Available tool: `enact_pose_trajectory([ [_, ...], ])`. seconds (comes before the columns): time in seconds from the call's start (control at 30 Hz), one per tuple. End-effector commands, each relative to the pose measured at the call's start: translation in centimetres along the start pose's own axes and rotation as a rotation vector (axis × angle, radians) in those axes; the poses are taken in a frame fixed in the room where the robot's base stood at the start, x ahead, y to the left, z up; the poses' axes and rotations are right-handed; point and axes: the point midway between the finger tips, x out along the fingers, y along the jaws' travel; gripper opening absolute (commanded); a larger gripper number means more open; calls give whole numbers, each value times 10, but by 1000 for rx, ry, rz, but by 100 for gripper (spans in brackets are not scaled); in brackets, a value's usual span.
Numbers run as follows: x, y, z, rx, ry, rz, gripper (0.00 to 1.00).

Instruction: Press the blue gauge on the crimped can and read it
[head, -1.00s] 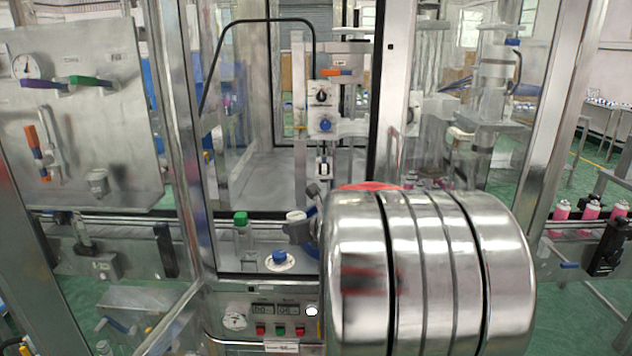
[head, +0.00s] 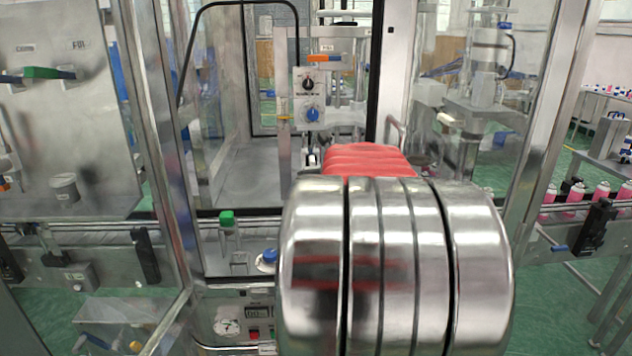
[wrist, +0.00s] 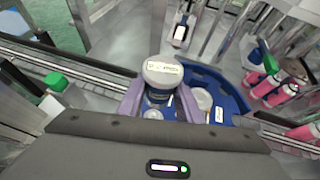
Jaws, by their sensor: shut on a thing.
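In the wrist view my gripper (wrist: 158,100) is shut on a round, white-topped piece (wrist: 163,72) with a small printed label and a dark blue body, which looks like the blue gauge. It is upright between the two mauve fingers, at the left edge of a blue plate (wrist: 232,98). Whether a can is under it, and whether they touch, is hidden. I cannot read the label. In the head view my metal arm hides the gripper and the held piece. A separate blue-topped piece (head: 268,257) shows partly beside my arm.
A green-topped piece (head: 227,219) stands on the machine front, left of my arm. Pink cans (head: 601,191) line the conveyor at right. Frame posts flank the opening.

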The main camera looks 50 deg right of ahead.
Motion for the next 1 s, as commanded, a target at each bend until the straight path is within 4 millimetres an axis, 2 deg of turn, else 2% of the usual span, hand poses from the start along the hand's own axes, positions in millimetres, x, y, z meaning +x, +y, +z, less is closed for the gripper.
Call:
enact_pose_trajectory([
  [1.0, 21, -2, -39, 3, 1, -2, 0],
])
